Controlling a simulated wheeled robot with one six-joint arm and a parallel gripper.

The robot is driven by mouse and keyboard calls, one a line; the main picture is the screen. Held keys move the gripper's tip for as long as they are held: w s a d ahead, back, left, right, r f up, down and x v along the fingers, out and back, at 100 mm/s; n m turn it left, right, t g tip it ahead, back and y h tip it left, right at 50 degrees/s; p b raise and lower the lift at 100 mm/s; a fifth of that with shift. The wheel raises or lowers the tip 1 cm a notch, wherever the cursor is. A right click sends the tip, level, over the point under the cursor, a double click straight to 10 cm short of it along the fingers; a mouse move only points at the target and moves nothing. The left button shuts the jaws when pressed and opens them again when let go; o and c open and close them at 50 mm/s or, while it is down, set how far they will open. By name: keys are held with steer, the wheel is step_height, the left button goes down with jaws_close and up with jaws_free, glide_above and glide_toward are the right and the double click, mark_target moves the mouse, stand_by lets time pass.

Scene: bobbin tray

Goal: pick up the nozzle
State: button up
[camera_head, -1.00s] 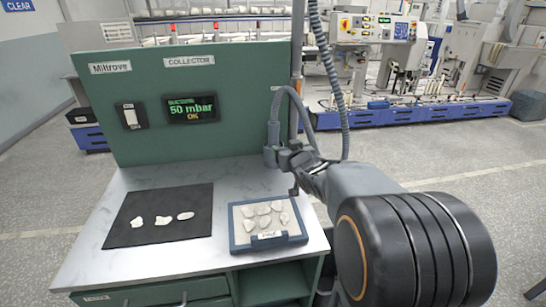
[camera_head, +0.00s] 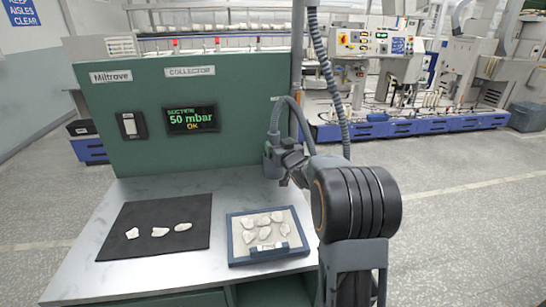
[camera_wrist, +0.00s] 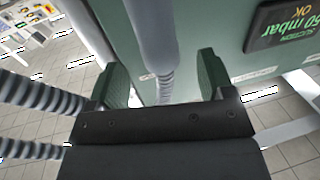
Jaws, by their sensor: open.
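The grey nozzle (camera_head: 271,160) stands at the right end of the green panel, with a grey hose curving up from its top. My gripper (camera_head: 287,172) is just to the right of the nozzle in the head view, partly hidden by my own wrist. In the wrist view my gripper (camera_wrist: 163,82) is open, its two dark green fingers apart. A smooth grey tube (camera_wrist: 155,40), with a ribbed part below it, shows between and beyond the fingers. I cannot tell whether the fingers touch it.
A blue-rimmed tray (camera_head: 268,261) with several white pieces and a black mat (camera_head: 120,245) with three white pieces lie on the worktop (camera_head: 75,285). A ribbed hose (camera_head: 326,70) hangs beside the post above my arm. The display (camera_head: 191,119) reads 50 mbar.

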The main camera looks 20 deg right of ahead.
steer(key=shift+w+d+f+p, duration=0.1)
steer(key=shift+w+p, duration=0.25)
steer(key=shift+w, duration=2.15)
steer(key=shift+c, duration=0.3)
steer(key=c, duration=1.3)
step_height(320, 180, up, 10)
steer(key=shift+f+p, duration=0.1)
steer(key=shift+p, duration=0.95)
step_height(320, 180, up, 5)
steer(key=p, duration=0.5)
glide_above(276, 142)
steer(key=w, duration=0.2)
steer(key=shift+s, duration=0.1)
